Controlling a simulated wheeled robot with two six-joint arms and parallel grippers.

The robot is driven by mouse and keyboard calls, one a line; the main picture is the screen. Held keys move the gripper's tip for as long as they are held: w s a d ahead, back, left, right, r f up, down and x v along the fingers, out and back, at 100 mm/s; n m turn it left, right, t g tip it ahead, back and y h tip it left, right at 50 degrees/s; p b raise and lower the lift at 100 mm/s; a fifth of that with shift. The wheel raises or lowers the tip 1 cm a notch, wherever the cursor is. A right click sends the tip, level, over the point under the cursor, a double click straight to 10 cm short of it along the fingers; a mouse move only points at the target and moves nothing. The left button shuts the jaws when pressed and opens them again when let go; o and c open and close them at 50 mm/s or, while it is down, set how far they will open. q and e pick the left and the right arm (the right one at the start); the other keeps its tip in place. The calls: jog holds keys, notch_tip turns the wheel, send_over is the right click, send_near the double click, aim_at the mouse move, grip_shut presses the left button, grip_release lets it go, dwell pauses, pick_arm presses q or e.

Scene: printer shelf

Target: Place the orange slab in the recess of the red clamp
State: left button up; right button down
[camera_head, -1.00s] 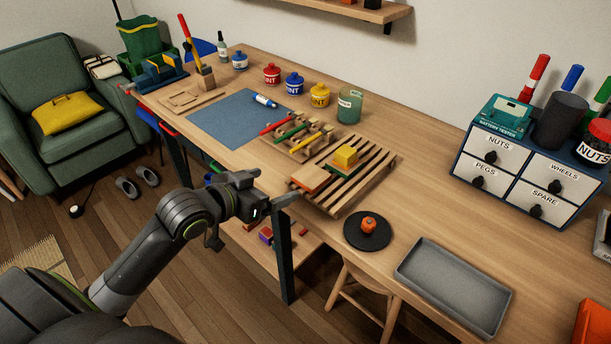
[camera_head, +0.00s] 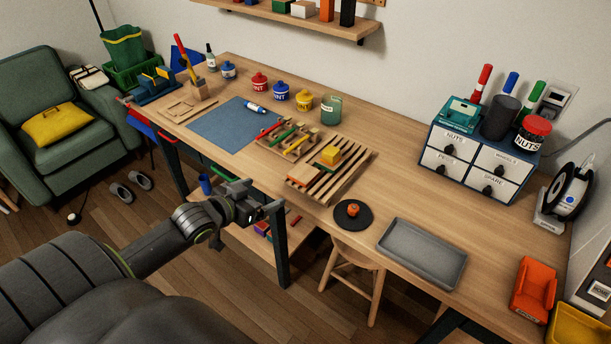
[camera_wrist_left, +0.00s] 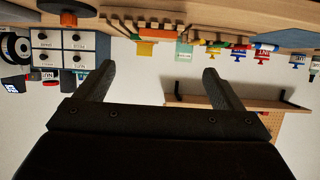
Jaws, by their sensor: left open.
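The orange slab (camera_head: 304,174) lies flat on the left end of a slatted wooden rack (camera_head: 326,192), left of a yellow block (camera_head: 331,155). I cannot identify a red clamp for certain. An orange-red, armchair-shaped piece (camera_head: 534,288) with a hollow between its raised sides stands at the right end of the table. My left gripper (camera_head: 263,197) is open and empty, off the table's front edge, left of and nearer than the slab. Its two parted fingers also show in the left wrist view (camera_wrist_left: 158,70). My right gripper is not in view.
A grey tray (camera_head: 424,253) and a black round plate (camera_head: 352,214) with a small orange object lie right of the rack. A drawer unit (camera_head: 476,163) stands behind. A stool (camera_head: 352,268) is at the front edge. Tabletop between rack and drawers is clear.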

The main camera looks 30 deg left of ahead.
pick_arm(q)
send_near(296, 179)
jog(key=w, duration=0.2)
jog(key=shift+s+f+p+x, duration=0.1)
jog(key=shift+f+x, duration=0.05)
jog(key=shift+x, duration=0.85)
jog(key=shift+s+f+p+x, duration=0.1)
jog(key=shift+f+p+x, duration=0.05)
jog(key=shift+x, duration=0.85)
jog(key=shift+f+p+x, duration=0.1)
jog(key=shift+f+x, duration=0.1)
jog(key=shift+x, duration=0.8)
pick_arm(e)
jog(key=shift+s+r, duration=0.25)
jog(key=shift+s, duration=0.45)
pick_arm(q)
jog(key=c, duration=1.1)
